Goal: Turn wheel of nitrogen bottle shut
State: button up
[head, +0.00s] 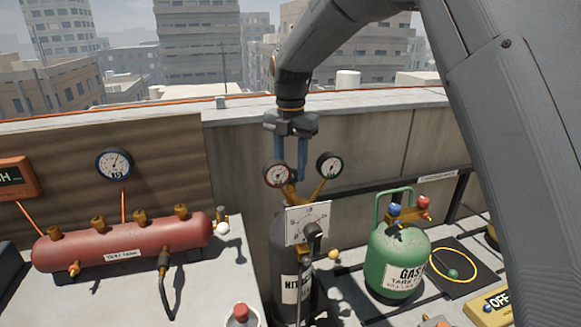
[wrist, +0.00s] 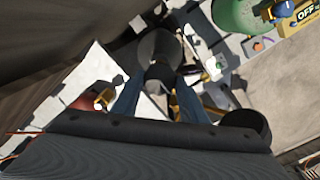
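The nitrogen bottle (head: 284,262) is a dark grey cylinder with a partly hidden white label, standing at the middle of the head view. Two round gauges and brass fittings sit at its top. A white dial plate (head: 297,222) with a black knob (head: 312,231) is in front of its upper part. My gripper (head: 291,178) points down just above the brass fittings, between the gauges. I cannot clearly make out the wheel.
A red test tank (head: 125,243) lies on the bench at left. A green gas bottle (head: 398,262) with blue and red knobs stands at right, near a yellow box (head: 495,307) marked OFF. A parapet wall (head: 237,150) runs behind. A brass valve (head: 334,255) sticks out beside the nitrogen bottle.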

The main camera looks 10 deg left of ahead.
jog(key=c, duration=0.3)
